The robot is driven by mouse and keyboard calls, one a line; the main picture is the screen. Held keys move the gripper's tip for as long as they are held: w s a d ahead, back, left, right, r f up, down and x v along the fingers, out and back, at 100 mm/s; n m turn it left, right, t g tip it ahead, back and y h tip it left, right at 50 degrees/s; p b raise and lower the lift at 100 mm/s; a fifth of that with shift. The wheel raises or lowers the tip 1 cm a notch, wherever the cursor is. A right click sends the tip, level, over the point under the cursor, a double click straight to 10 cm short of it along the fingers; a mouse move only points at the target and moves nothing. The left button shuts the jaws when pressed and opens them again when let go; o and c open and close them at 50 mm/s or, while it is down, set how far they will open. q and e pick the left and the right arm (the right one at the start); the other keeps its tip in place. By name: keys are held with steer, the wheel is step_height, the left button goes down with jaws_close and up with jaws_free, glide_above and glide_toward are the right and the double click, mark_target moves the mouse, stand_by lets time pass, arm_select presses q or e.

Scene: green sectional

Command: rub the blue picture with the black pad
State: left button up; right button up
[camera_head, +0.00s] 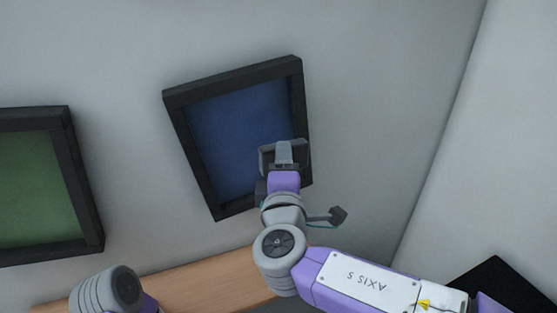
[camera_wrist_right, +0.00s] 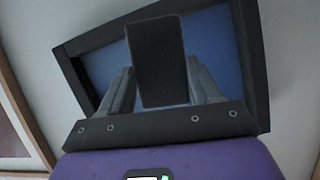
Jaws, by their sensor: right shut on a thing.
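The blue picture (camera_head: 235,125) hangs tilted on the grey wall in a thick black frame. It also shows behind the fingers in the right wrist view (camera_wrist_right: 215,40). My right gripper (camera_head: 284,155) is in front of the picture's lower right part, covering some of the frame there. In the wrist view its two grey fingers are shut on the black pad (camera_wrist_right: 157,62), which stands upright between them with the blue surface behind. Whether the pad touches the picture cannot be told. In the head view the pad is largely hidden by the gripper. My left gripper is out of view.
A green picture (camera_head: 38,190) in a black frame hangs to the left. A wooden surface (camera_head: 205,285) runs below the pictures. A wall corner is at the right, with a dark object (camera_head: 505,285) at the lower right. The wall right of the blue picture is bare.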

steer(key=shift+s, duration=0.25)
steer(key=shift+s+d, duration=0.25)
steer(key=shift+s, duration=0.45)
steer(key=shift+s+d, duration=0.25)
steer(key=shift+s, duration=0.4)
